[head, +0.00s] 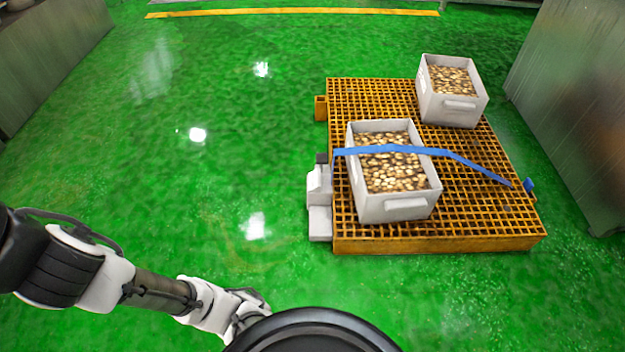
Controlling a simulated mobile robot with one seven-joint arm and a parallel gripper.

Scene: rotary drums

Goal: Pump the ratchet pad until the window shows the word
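A blue strap (390,149) runs from the pallet's left edge over the near crate (396,211) and down to the pallet's right side. At its left end a light grey ratchet unit (319,201) with a dark top piece is fixed to the pallet's left side. I cannot make out a separate pad, a window or any word on it. My gripper (250,309) is at the lower left, well short of the ratchet unit and not touching it. My own dark round body part partly hides its end, and its fingers cannot be made out.
The orange grated pallet (470,205) lies on a glossy green floor. A second crate (453,109) of brown round pieces stands at its back right. A blue fitting (529,188) sits on the right edge. Grey metal walls stand at both sides. Floor left of the pallet is clear.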

